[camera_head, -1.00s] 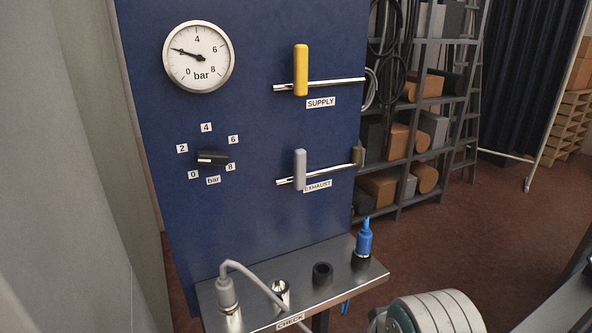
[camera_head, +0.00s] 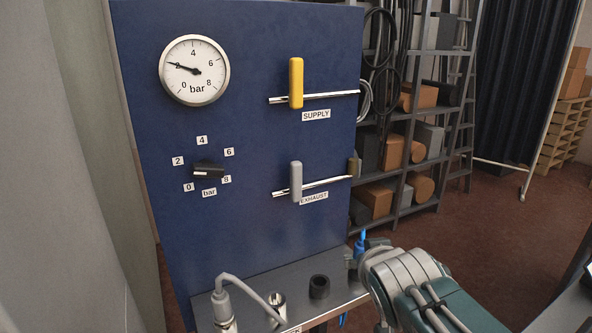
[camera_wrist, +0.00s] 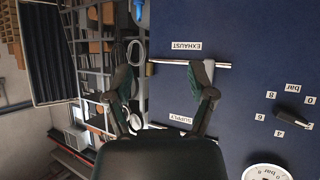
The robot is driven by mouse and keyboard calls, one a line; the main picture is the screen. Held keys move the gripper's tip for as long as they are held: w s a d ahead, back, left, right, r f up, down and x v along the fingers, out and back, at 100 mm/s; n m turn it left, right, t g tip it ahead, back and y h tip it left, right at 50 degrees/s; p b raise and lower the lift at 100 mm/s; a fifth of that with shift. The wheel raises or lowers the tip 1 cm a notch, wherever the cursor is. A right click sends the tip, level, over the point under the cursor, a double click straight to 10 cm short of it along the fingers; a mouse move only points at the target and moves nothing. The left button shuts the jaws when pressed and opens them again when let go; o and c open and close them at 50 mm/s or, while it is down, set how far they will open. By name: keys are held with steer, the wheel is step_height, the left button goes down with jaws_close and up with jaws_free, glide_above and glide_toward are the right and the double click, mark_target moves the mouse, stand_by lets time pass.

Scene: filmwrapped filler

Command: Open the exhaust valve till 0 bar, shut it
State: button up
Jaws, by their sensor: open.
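The exhaust valve has a grey upright handle (camera_head: 296,181) set across a chrome pipe, above the EXHAUST label (camera_head: 313,198) on the blue panel (camera_head: 250,225). In the wrist view, which is turned upside down, the grey handle (camera_wrist: 208,70) shows just beyond the right fingertip; I cannot tell whether they touch. The gauge (camera_head: 194,70) needle points at about 2 bar. My gripper (camera_wrist: 166,86) is open, its fingers wide apart with nothing between them. In the head view my arm is at the lower right, and the fingers are not clearly seen.
The yellow supply handle (camera_head: 296,83) stands upright on its pipe above. A black knob (camera_head: 208,170) with bar numbers is at left. A metal shelf (camera_head: 258,284) below holds a grey hose plug (camera_head: 223,304) and a black ring (camera_head: 319,287). Storage racks (camera_head: 408,150) stand behind.

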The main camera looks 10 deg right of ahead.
steer(key=w+a+r+n+t+y, duration=0.15)
steer(key=w+r+t, duration=0.3)
steer(key=w, duration=0.45)
steer(key=n+t+y, duration=0.2)
steer(key=n+y, duration=0.1)
steer(key=y, duration=0.3)
glide_toward(298, 169)
steer(key=shift+g, duration=0.25)
steer(key=x, duration=1.1)
steer(key=shift+w+r, duration=0.15)
steer(key=shift+w, duration=0.05)
steer(key=shift+c, duration=0.3)
jaws_close()
